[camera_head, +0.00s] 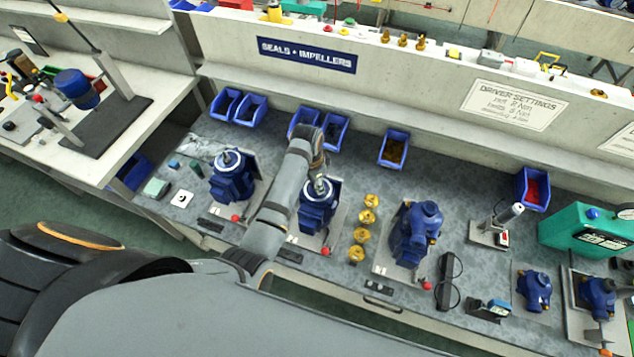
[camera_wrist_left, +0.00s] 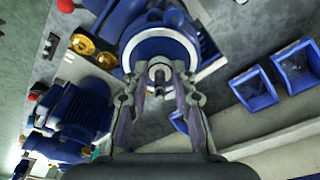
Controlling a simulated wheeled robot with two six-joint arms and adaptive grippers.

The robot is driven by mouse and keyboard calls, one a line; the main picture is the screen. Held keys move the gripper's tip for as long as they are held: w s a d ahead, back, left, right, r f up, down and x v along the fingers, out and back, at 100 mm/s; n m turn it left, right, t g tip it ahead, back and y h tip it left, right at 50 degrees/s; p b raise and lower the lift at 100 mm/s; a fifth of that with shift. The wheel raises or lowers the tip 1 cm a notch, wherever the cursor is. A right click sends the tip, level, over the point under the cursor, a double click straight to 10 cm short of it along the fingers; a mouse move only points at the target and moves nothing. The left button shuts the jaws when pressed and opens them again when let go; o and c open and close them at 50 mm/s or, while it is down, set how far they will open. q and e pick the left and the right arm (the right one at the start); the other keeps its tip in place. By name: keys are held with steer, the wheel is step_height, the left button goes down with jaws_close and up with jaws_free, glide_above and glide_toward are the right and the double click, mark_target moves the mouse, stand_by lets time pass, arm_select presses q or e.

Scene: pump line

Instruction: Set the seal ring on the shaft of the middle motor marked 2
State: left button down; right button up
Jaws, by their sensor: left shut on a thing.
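The middle motor (camera_head: 317,214) is blue and stands on its plate, with my left gripper (camera_head: 321,185) right over its top. In the left wrist view its round face with a pale rim (camera_wrist_left: 160,47) lies straight ahead, and the shaft (camera_wrist_left: 159,71) shows at its centre. My left gripper (camera_wrist_left: 160,91) is shut on a small dark thing between its fingertips, taken to be the seal ring (camera_wrist_left: 159,88). The ring is in line with the shaft and close to it; I cannot tell whether they touch. My right gripper is not in view.
Another blue motor (camera_head: 230,178) stands to the left, and a blue pump unit (camera_head: 416,234) to the right. Several brass impellers (camera_head: 364,217) stand right beside the middle motor. Blue bins (camera_head: 394,148) line the back of the bench. My left arm crosses over the bench.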

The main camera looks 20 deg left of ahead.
arm_select(q)
steer(key=shift+f, duration=0.2)
stand_by(0.6)
steer(key=c, duration=1)
jaws_free()
steer(key=shift+o, duration=0.2)
steer(key=o, duration=0.5)
